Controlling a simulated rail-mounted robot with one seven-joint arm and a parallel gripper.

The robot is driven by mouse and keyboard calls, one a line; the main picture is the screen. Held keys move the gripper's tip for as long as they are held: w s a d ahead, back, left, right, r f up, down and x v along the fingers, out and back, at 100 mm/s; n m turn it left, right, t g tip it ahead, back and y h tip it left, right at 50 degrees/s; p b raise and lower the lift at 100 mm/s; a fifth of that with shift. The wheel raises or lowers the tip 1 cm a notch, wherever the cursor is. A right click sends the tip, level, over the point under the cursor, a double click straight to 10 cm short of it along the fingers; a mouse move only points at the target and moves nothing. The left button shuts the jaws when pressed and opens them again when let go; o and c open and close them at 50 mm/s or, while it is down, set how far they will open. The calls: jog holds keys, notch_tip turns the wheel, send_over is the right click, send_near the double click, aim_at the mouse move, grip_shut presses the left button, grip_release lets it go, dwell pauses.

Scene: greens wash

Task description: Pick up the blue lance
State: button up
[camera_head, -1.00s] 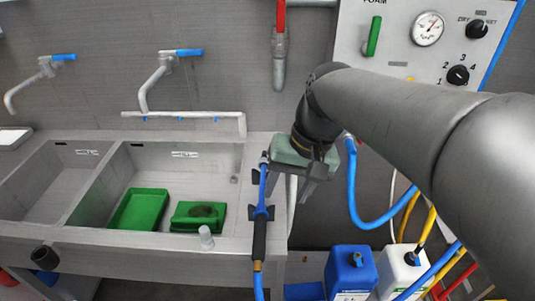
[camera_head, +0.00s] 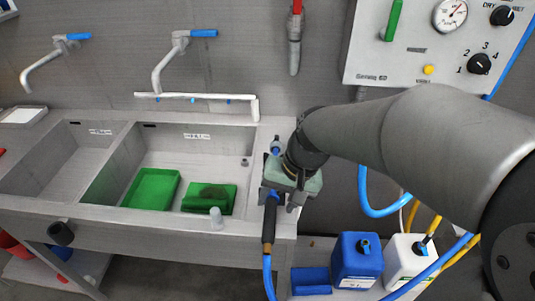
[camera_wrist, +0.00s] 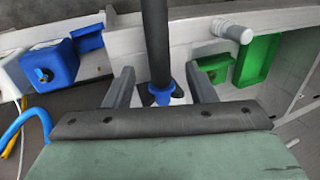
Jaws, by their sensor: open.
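The blue lance (camera_head: 269,219) hangs upright at the right end of the sink unit, with a blue body, a black grip and a blue hose below. My gripper (camera_head: 284,198) is open at its upper part and covers some of it in the head view. In the wrist view, the lance's black grip and blue fitting (camera_wrist: 161,93) lie between the two spread fingers of my gripper (camera_wrist: 160,84). Gaps show on both sides of the lance, with the left finger a little farther off than the right. Contact is not visible.
A blue canister (camera_head: 356,262) and a white canister (camera_head: 408,262) stand lower right. A control panel (camera_head: 415,62) and a looping blue hose (camera_head: 366,200) are behind my arm.

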aim_at(272, 210)
jog(key=x, duration=0.4)
jog(key=c, duration=0.8)
jog(key=shift+o, duration=0.2)
notch_tip(272, 210, up, 15)
jog(key=p, duration=0.4)
